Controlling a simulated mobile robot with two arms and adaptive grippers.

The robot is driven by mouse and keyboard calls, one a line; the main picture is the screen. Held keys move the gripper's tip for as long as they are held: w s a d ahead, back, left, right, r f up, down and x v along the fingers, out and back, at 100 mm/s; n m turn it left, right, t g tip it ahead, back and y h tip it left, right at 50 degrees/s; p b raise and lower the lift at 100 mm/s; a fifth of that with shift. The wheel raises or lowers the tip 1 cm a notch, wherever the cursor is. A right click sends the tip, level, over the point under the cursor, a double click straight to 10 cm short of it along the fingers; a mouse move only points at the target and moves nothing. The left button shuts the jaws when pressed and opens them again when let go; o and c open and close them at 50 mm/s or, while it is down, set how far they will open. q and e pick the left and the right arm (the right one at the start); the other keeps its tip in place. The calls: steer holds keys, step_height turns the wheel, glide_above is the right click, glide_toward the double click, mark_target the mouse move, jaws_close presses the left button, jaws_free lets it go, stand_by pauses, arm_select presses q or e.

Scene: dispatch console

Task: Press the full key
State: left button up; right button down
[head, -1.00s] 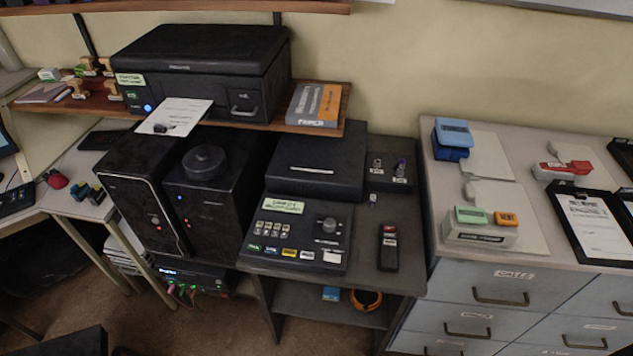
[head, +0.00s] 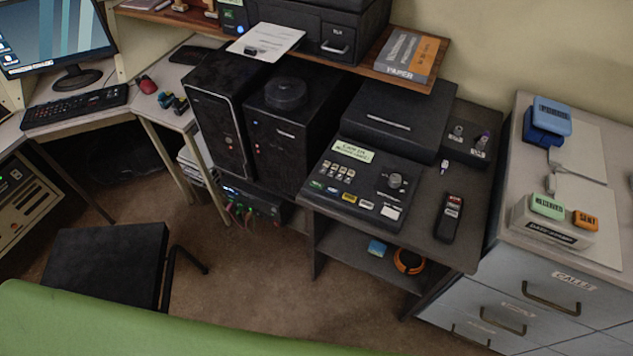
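A black desktop unit (head: 355,183) with a pale label plate, small light keys, a knob and a row of coloured keys stands on the dark stand in the middle right. Its front row has a green key (head: 316,185), a yellow key (head: 349,197) and a white key (head: 391,212), with blue ones among them. The lettering is too small to read, so I cannot tell which key is the full key. Neither of my grippers is in view.
A black handset (head: 448,217) lies right of the unit on the stand (head: 480,225). A grey drawer cabinet (head: 520,285) stands to the right. A black chair (head: 105,262) is at lower left. A green surface (head: 120,325) fills the bottom left. Open floor lies between.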

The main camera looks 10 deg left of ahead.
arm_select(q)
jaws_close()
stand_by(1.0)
